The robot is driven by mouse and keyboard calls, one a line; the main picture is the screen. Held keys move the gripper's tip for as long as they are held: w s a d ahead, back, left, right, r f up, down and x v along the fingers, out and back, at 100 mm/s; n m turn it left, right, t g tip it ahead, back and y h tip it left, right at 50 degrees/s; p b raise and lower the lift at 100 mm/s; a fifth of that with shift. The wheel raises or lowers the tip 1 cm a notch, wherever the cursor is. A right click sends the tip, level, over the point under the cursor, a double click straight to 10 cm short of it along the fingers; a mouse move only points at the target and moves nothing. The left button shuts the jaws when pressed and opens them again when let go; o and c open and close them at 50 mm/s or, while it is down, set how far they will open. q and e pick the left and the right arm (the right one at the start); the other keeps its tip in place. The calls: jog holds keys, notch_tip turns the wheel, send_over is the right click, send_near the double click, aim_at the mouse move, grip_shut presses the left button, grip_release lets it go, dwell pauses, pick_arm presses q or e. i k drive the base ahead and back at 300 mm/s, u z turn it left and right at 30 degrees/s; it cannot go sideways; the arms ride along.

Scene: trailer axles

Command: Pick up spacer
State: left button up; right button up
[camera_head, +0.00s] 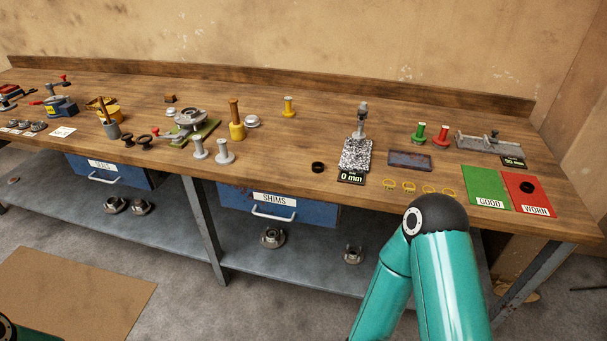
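A small black ring (318,167) lies on the wooden workbench near its front edge, left of the dial-gauge stand; it looks like a spacer. A dark round piece (527,187) lies on the red WORN mat (523,199); I cannot tell if it is a spacer or a hole. Several thin yellow rings (409,187) lie in a row along the front edge. Neither gripper shows. A teal link of my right arm covers the bench front at lower right, and a bit of my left arm shows at the lower left corner.
The gauge stand (357,150) on its speckled base has a 0 mm display (351,177). Right of it are a shallow dark tray (410,160) and a green GOOD mat (483,183). Grey posts (224,153) stand to the left. A SHIMS drawer (273,205) is below.

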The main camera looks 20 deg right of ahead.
aim_at(317, 171)
jog(key=z, duration=0.15)
jog(key=i, duration=0.9)
jog(key=u, duration=0.1)
